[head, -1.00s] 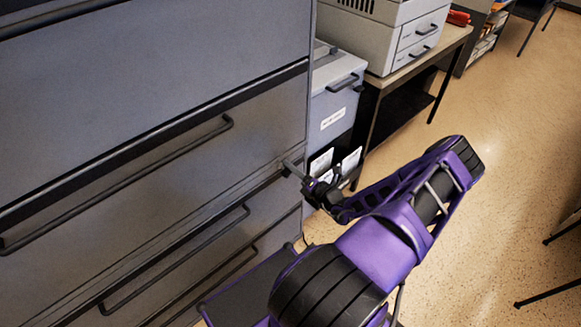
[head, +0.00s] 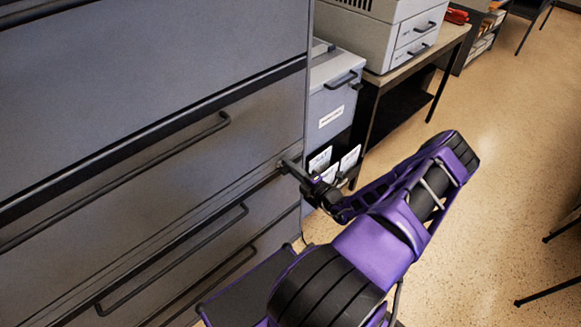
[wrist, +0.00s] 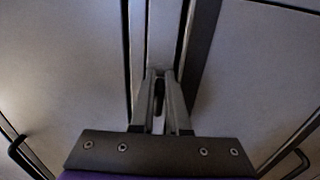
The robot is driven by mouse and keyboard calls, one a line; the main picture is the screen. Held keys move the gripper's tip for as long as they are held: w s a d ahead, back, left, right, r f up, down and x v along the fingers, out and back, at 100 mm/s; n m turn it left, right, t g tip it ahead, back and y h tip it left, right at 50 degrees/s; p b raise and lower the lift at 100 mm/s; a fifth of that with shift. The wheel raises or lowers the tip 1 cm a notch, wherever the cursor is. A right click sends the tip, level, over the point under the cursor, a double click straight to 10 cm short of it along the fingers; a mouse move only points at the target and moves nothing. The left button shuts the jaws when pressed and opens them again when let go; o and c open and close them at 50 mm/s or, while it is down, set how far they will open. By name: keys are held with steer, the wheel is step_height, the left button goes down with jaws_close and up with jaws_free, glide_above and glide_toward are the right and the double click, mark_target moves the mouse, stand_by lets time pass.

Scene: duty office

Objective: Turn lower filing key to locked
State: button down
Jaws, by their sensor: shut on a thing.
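The grey filing cabinet (head: 120,160) fills the left of the head view, with several wide drawers and dark bar handles. My gripper (head: 286,168) reaches its right front edge, at the strip between two drawers. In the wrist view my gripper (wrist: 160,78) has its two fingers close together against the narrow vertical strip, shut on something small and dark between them. This is at the place of the lower filing key (wrist: 159,96); the fingers hide most of it, and I cannot tell which way it is turned.
A smaller grey cabinet (head: 331,100) stands right behind the filing cabinet. A printer (head: 385,45) sits on a table (head: 452,40) beyond it. Drawer handles (head: 175,262) stick out below my gripper. The speckled floor (head: 510,120) to the right is open.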

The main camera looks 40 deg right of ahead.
stand_by(0.4)
steer(key=c, duration=0.9)
jaws_free()
steer(key=s+d+p, duration=0.1)
steer(key=s, duration=1.6)
steer(key=shift+s+d, duration=0.2)
steer(key=shift+s, duration=0.05)
steer(key=shift+f, duration=0.1)
